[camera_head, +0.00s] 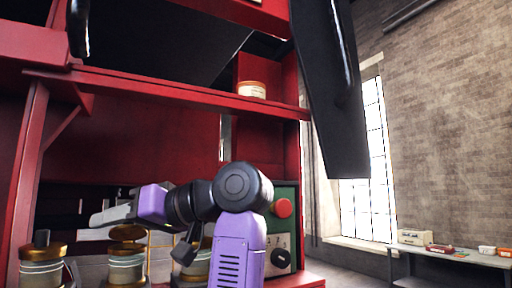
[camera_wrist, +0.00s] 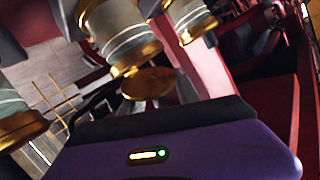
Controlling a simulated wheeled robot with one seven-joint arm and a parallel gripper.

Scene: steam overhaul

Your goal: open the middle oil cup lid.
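The middle oil cup (camera_head: 126,270) is a pale glass cup with gold bands, low in the head view. Its gold lid (camera_head: 127,232) shows above the cup's gold rim with a gap between them, so it looks raised. In the wrist view the cup (camera_wrist: 127,35) appears upside down, with the gold lid disc (camera_wrist: 147,83) apart from its rim and tilted. My gripper (camera_head: 108,216) is just above and left of the lid. Its fingertips are not clear, and I cannot tell whether they touch the lid.
A left oil cup (camera_head: 41,273) with a dark knob stands to one side, and a right oil cup (camera_head: 197,266) is partly behind my arm. A red shelf (camera_head: 180,88) crosses above with a small tin (camera_head: 251,90). A green control panel (camera_head: 285,230) is at the right.

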